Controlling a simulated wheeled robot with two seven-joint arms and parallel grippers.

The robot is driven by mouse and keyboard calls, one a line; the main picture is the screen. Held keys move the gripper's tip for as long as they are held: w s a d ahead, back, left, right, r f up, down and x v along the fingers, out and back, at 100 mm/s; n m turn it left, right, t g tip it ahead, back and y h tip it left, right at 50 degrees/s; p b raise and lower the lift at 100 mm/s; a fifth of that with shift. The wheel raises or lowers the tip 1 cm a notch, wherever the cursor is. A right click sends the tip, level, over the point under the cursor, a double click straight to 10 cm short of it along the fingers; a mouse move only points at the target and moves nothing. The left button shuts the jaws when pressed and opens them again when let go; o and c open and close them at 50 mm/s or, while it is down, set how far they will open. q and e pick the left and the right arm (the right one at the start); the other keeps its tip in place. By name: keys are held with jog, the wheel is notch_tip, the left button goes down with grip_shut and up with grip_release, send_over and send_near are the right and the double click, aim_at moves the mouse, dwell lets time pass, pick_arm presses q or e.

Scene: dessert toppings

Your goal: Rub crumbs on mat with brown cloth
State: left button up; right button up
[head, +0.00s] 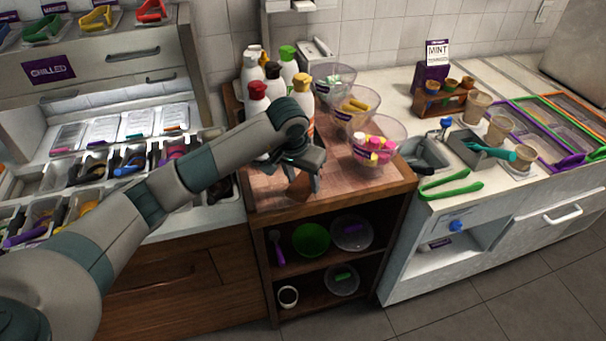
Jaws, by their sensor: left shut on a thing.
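My left gripper (303,168) reaches in from the left over the front of the wooden cabinet's top. It is shut on a brown cloth (299,186), which hangs below the fingers at the mat's surface. The reddish mat (335,184) covers the cabinet top under the bottles and bowls. Crumbs on the mat are too small to make out, and the arm hides part of it. My right gripper does not show.
Several sauce bottles (257,104) stand behind the gripper. Clear bowls with sweets (378,145) stand close on its right. Green tongs (451,186) lie on the white counter. Topping bins (130,158) fill the left counter. The mat's front strip is mostly free.

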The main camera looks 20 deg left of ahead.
aim_at(299, 176)
pick_arm(q)
jog(key=shift+f, duration=0.55)
jog(key=shift+f+b, duration=0.95)
jog(key=shift+b, duration=0.15)
dwell(0.5)
jog(key=shift+w+a+f+b, duration=0.1)
jog(key=shift+w+a+b, duration=0.1)
jog(key=shift+w+b, duration=0.15)
jog(key=shift+w+a+b, duration=0.65)
jog(key=shift+w+b, duration=0.25)
jog(key=shift+b, duration=0.25)
jog(key=shift+w+a, duration=0.15)
jog(key=shift+a, duration=0.35)
